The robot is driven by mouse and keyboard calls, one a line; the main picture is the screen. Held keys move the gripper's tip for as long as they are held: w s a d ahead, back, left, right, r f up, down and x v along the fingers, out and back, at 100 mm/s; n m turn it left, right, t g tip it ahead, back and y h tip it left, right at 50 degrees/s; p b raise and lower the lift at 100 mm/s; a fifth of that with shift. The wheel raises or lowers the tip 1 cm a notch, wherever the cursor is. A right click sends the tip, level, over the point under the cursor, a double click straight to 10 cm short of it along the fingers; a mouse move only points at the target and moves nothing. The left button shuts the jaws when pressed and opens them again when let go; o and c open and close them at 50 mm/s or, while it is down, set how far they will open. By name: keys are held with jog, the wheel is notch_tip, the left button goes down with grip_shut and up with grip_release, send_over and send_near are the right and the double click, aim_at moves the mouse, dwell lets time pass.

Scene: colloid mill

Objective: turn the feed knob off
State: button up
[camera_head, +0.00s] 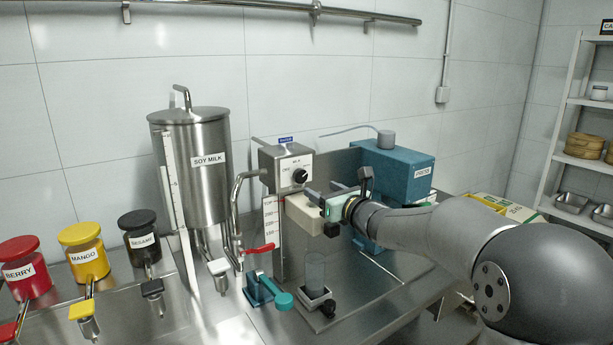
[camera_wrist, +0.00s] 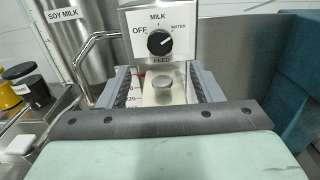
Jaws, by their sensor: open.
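The feed knob (camera_head: 299,175) is a round black dial on the grey control box (camera_head: 279,166) beside the steel tank. In the wrist view the feed knob (camera_wrist: 160,42) sits on a white plate marked OFF at left, MILK at top, WATER at upper right and FEED below. Its pale pointer mark appears to slant up and right, toward WATER. My gripper (camera_head: 318,203) is just below and right of the knob in the head view. In the wrist view the jaws of my gripper (camera_wrist: 163,86) are spread and empty, with the knob beyond and above them, apart from them.
The SOY MILK tank (camera_head: 196,185) and its bent pipe stand left of the box. A blue motor unit (camera_head: 397,172) stands close at right. Berry, mango and sesame jars (camera_head: 83,253) line the left.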

aim_at(302, 178)
jog(key=p+x, duration=0.2)
jog(key=x, duration=0.6)
jog(key=shift+r, duration=0.1)
jog(key=shift+w+a, duration=0.25)
jog(key=shift+w, duration=0.15)
jog(key=c, duration=1)
